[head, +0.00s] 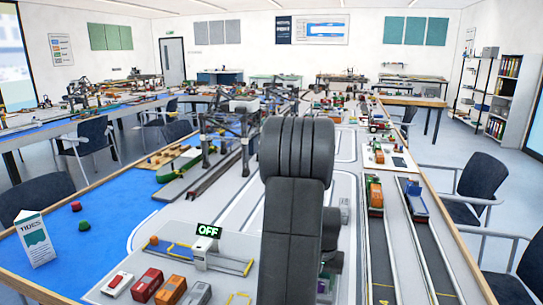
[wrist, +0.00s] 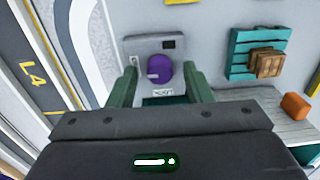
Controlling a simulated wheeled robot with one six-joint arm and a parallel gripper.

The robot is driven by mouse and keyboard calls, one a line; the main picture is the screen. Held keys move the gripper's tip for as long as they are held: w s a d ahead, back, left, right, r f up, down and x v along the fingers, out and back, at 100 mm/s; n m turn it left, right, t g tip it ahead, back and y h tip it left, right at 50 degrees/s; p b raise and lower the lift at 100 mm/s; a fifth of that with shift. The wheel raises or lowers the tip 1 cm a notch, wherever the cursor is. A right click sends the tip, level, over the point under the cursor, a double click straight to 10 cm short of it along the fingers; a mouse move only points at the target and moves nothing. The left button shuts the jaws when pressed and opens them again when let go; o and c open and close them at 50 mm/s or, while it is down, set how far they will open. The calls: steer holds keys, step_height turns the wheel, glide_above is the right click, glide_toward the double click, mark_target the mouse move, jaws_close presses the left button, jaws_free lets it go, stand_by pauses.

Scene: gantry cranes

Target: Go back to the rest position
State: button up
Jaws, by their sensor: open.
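My gripper (wrist: 160,70) shows in the wrist view with its two green fingers apart and nothing held between them. Below and between the fingers is a grey control box with a round purple knob (wrist: 159,68), a small dark window and a label. The fingers stand to either side of the knob with a gap on each side. How high they are above it I cannot tell.
In the wrist view a teal pallet (wrist: 243,50) with a wooden crate (wrist: 267,63) and an orange block (wrist: 295,106) lie to the right.

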stand_by(0.4)
step_height(320, 180, up, 13)
step_height(320, 180, down, 14)
steer(key=shift+r, duration=0.2)
steer(key=shift+r+n, duration=0.15)
steer(key=shift+n, duration=0.25)
steer(key=shift+r+n, duration=0.1)
steer(key=shift+n, duration=0.7)
steer(key=n, duration=1.1)
steer(key=shift+n, duration=0.3)
steer(key=shift+n+p, duration=0.4)
steer(key=shift+n, duration=1.6)
